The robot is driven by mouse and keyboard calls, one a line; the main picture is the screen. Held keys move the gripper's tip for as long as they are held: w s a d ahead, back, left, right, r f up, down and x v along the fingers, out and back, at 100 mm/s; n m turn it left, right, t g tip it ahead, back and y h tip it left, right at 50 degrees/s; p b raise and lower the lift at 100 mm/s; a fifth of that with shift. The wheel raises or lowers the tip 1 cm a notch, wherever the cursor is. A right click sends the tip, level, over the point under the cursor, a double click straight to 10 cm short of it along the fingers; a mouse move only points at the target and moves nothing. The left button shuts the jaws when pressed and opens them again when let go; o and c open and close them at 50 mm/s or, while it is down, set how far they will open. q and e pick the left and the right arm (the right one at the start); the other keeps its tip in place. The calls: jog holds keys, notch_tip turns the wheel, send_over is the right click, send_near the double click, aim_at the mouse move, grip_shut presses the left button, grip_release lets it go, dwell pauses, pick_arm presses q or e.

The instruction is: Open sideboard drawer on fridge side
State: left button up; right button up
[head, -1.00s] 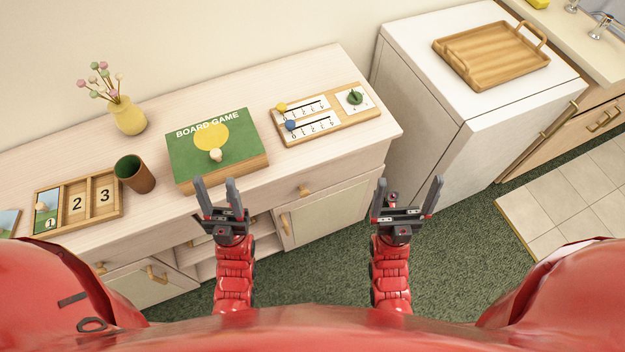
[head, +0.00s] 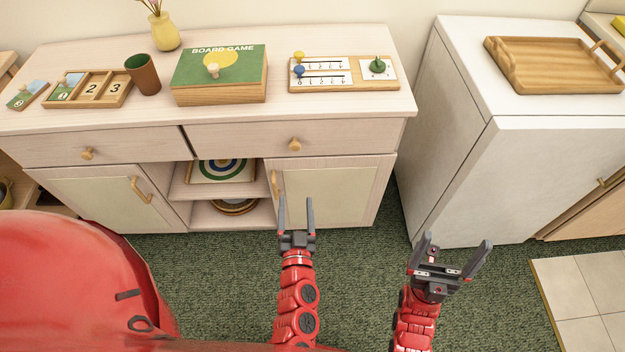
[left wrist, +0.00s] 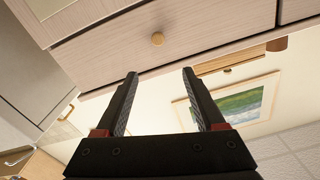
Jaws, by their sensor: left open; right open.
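The sideboard (head: 150,119) is pale wood with two drawers side by side, both shut. The fridge-side drawer (head: 240,137) is the right one, with a round wooden knob (head: 295,144). My left gripper (head: 296,213) is open and empty, below and in front of that drawer, before the right cabinet door (head: 335,192). In the left wrist view a drawer front with a round knob (left wrist: 157,39) shows beyond the open fingers (left wrist: 160,88), apart from them. My right gripper (head: 455,258) is open and empty over the carpet, in front of the white fridge (head: 540,150).
On the sideboard top stand a board game box (head: 215,95), a scoring board (head: 345,85), a brown cup (head: 143,75), a number tray (head: 92,103) and a yellow vase (head: 164,35). A wooden tray (head: 550,83) lies on the fridge. Green carpet (head: 220,275) is clear in front.

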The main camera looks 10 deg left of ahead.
aim_at(295, 148)
pick_arm(q)
jog(key=x, duration=1.1)
jog(key=f+x, duration=0.1)
jog(key=x, duration=0.5)
jog(key=shift+w, duration=0.3)
grip_shut()
jog(key=shift+d, duration=0.1)
dwell(0.5)
